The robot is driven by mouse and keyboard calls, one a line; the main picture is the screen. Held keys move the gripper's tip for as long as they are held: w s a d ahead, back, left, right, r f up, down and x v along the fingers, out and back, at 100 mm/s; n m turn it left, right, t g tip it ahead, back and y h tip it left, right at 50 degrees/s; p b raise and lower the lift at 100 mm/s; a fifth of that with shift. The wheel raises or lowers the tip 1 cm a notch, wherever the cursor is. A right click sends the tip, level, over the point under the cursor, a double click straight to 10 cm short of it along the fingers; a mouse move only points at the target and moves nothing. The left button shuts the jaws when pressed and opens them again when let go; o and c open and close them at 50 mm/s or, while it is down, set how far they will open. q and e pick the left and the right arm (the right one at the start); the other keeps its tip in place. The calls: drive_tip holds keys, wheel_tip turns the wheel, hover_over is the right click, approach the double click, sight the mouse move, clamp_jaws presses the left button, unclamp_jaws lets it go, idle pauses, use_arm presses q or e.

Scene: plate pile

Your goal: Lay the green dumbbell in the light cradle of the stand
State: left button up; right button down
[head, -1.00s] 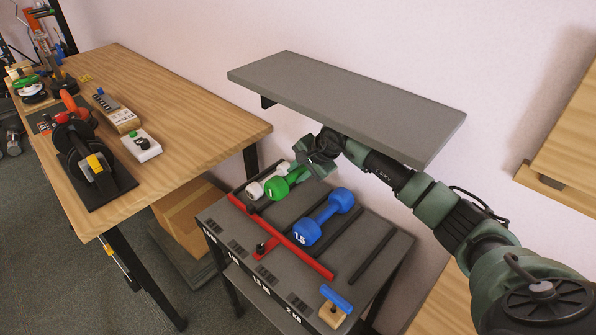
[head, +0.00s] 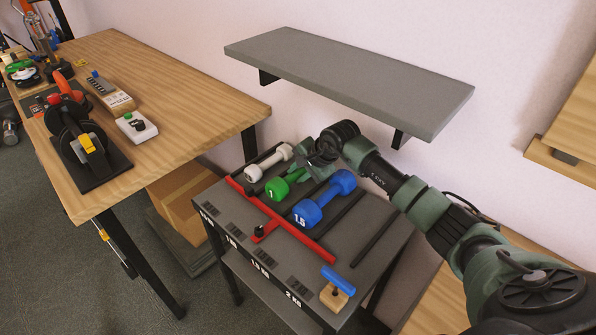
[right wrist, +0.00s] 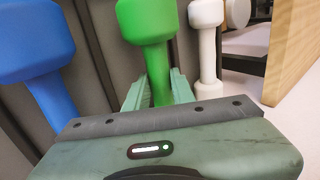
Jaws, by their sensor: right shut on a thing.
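The green dumbbell (head: 277,190), marked 1, is between the white dumbbell (head: 254,173) and the blue dumbbell (head: 306,213) over the dark stand (head: 375,262). My right gripper (head: 305,172) is shut on its handle from the far side, hiding much of the handle and far head. In the right wrist view the fingers (right wrist: 157,92) flank the green handle, with the green head (right wrist: 147,20) beyond. The dumbbell lines up with the lane between the white and blue ones; I cannot tell whether it touches the stand. My left gripper is not in view.
A red bar (head: 318,250) crosses the stand before the dumbbells. A blue-handled wooden block (head: 336,290) is at its front right corner. A grey shelf (head: 345,85) overhangs the back, above my arm. A wooden workbench (head: 180,90) with tools stands left.

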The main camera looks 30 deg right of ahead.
drive_tip(key=shift+w+f+b, duration=0.1)
drive_tip(key=shift+f+b, duration=0.4)
drive_tip(key=shift+b, duration=0.1)
idle(0.8)
drive_tip(key=c, duration=1.1)
unclamp_jaws()
drive_tip(key=shift+s+f, duration=0.15)
drive_tip(key=shift+s, duration=0.05)
drive_tip(key=shift+s+f, duration=0.15)
drive_tip(key=shift+f, duration=0.05)
drive_tip(key=v, duration=0.8)
drive_tip(key=shift+w+r+b, duration=0.25)
drive_tip(key=shift+b, duration=0.1)
